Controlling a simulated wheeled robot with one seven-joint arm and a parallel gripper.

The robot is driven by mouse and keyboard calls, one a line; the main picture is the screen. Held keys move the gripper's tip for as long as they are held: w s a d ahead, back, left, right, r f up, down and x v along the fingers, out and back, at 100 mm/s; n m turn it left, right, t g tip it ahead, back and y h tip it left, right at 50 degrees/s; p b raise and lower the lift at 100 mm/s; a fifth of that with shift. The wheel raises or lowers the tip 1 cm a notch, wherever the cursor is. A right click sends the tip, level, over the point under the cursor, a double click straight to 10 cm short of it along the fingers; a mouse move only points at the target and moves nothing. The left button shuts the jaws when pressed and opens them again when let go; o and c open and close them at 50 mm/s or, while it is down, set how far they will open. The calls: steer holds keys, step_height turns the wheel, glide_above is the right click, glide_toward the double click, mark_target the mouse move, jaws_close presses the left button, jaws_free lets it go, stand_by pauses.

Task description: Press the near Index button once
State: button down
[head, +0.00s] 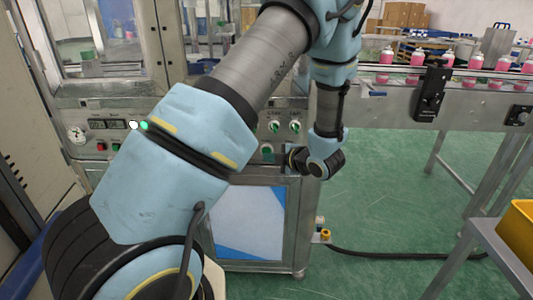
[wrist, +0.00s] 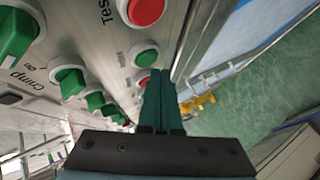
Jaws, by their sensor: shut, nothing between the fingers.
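My gripper (wrist: 158,73) is shut and empty in the wrist view, its two dark green fingers together. The fingertips are at the control panel, close beside a round green button (wrist: 145,55) with a pale ring. Whether they touch it I cannot tell. The small labels beside these buttons are too blurred to read, so I cannot tell which is the near Index button. In the head view my gripper (head: 286,158) is at the front of the machine panel (head: 250,118), and its fingers are barely visible.
A red button (wrist: 146,10) marked "Test" and several green knobs (wrist: 68,80) share the panel. A metal frame edge (wrist: 196,45) runs close to the fingers. A black hose (head: 410,255) lies on the green floor.

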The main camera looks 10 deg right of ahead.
steer(key=shift+s, duration=0.1)
steer(key=s, duration=0.2)
steer(key=s+a, duration=0.1)
steer(key=s, duration=0.1)
steer(key=shift+s+b, duration=0.3)
steer(key=shift+s, duration=0.1)
steer(key=shift+w, duration=0.1)
stand_by(0.8)
steer(key=m+g+h+p, duration=0.3)
steer(key=m+g+h, duration=0.1)
steer(key=m+h, duration=0.4)
glide_toward(266, 152)
steer(key=a+m+y, duration=0.1)
steer(key=s+a+r+m+g+p, duration=0.1)
steer(key=s+a+r+m+g, duration=0.2)
steer(key=s+a+m, duration=0.3)
steer(key=s+a+r+m+g+p, duration=0.2)
steer(key=s+a+r+m, duration=0.2)
steer(key=s+a, duration=0.5)
steer(key=shift+a+r+m+g, duration=0.2)
steer(key=shift+m+g, duration=0.2)
steer(key=shift+m, duration=0.8)
